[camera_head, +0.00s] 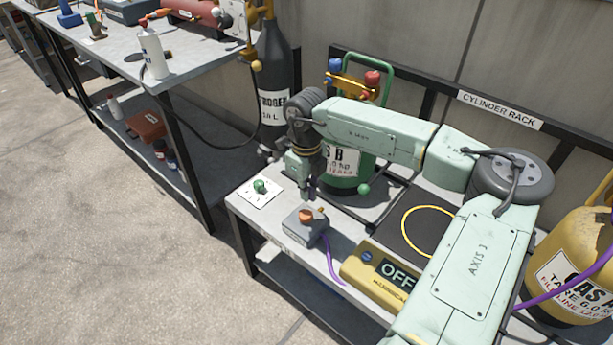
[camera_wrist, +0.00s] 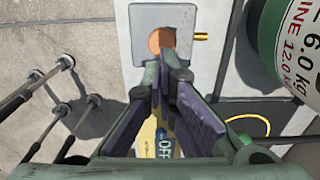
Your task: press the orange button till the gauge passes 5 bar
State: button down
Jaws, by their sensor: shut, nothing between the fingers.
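The orange button (camera_head: 306,215) sits on top of a small grey box (camera_head: 302,232) on the workbench. It also shows in the wrist view (camera_wrist: 160,38) as an orange disc on the grey box (camera_wrist: 143,60), partly covered by my fingers. My gripper (camera_head: 309,196) points down just above the button, and its fingers are together and empty. In the wrist view the fingertips (camera_wrist: 174,62) lie over the button's lower right edge. I cannot tell whether they touch it. No gauge with a readable needle shows in either view.
A green knob on a white plate (camera_head: 249,199) is left of the box. A yellow unit (camera_head: 372,284) reading OFF and a purple hose (camera_head: 329,262) lie in front. A green cylinder (camera_head: 342,184) stands behind my gripper, a dark nitrogen cylinder (camera_head: 274,65) behind left.

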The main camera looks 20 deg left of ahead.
aim_at(306, 215)
notch_tip(306, 215, down, 6)
jog(key=shift+f+p, duration=0.25)
jog(key=shift+p, duration=0.3)
notch_tip(306, 215, down, 2)
jog(key=b, duration=0.2)
jog(key=shift+b, duration=0.3)
jog(key=shift+r, duration=0.1)
dwell(0.5)
notch_tip(306, 215, up, 14)
dwell(0.5)
dwell(0.3)
